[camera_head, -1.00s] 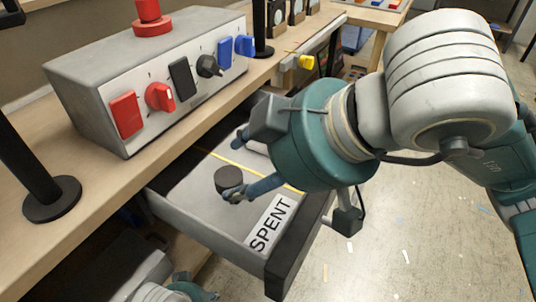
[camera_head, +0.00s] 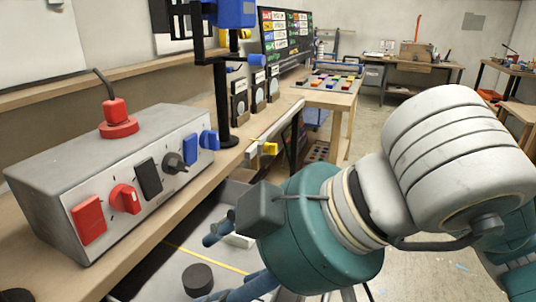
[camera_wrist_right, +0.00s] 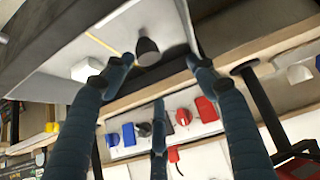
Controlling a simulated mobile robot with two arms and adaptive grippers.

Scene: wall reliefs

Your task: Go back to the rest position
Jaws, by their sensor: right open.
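My right gripper (camera_head: 232,262) hangs over the open grey drawer (camera_head: 172,262) in the head view, partly hidden by its own teal wrist. In the right wrist view its blue fingers (camera_wrist_right: 157,78) are spread with nothing between them. A white piece (camera_head: 238,240) lies beyond the yellow line in the drawer. My left gripper is in neither view.
A grey control box (camera_head: 120,180) with red, black and blue switches and a red button (camera_head: 117,118) stands on the wooden bench above the drawer. A black post (camera_head: 222,105) rises behind it. A table with coloured blocks (camera_head: 335,85) stands farther back. Open floor (camera_head: 375,120) lies to the right.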

